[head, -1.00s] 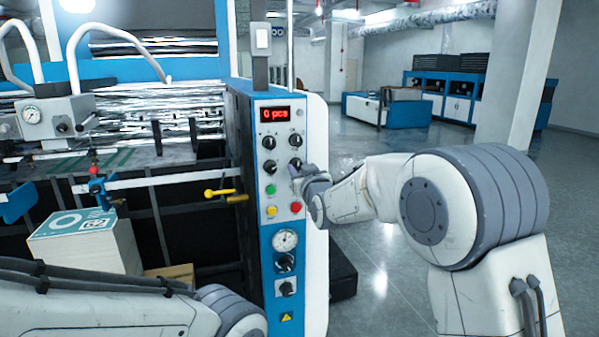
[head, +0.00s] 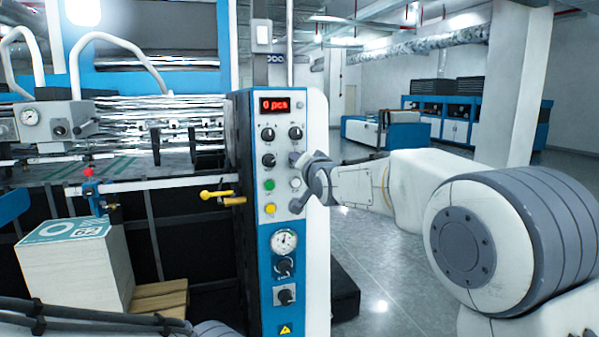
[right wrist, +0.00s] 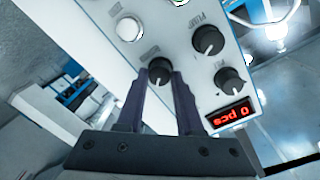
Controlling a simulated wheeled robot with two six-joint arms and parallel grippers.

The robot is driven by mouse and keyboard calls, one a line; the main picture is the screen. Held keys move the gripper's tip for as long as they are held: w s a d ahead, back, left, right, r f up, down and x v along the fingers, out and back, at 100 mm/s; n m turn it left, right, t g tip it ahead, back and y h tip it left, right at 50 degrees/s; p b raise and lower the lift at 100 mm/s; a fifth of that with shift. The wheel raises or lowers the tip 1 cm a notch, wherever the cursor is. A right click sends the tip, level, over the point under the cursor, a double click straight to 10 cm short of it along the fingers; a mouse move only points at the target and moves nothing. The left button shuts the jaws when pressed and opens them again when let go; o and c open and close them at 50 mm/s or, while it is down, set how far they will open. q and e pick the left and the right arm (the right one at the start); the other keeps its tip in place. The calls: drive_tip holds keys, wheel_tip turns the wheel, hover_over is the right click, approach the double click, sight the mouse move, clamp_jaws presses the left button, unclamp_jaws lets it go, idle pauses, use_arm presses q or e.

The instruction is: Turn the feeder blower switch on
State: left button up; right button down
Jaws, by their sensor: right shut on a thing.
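The control panel (head: 282,221) is a white and blue upright face with a red display reading "0 pcs". Black rotary knobs sit in two columns below the display. My right gripper (head: 297,159) is at the lower knob of the right column. In the right wrist view my right gripper (right wrist: 160,76) has its two dark fingers on either side of this black knob (right wrist: 159,67), shut on it. The knob's pointer and label are too unclear to read. Which knob is the feeder blower switch cannot be read. My left gripper is out of view.
Nearby are the upper right knob (head: 295,133), two left knobs, a green button (head: 269,185), a white button (right wrist: 128,28) and a yellow button (head: 270,209). A yellow-handled lever (head: 216,194) juts out left of the panel. A paper stack (head: 72,270) stands lower left.

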drive_tip(key=shift+m+b, duration=0.4)
drive_tip(key=shift+m, duration=0.5)
drive_tip(key=c, duration=0.6)
unclamp_jaws()
drive_tip(key=shift+o, duration=0.2)
drive_tip(key=b+v, duration=0.3)
drive_tip(key=v, duration=0.7)
drive_tip(key=shift+s, duration=0.2)
drive_tip(key=shift+d, duration=0.15)
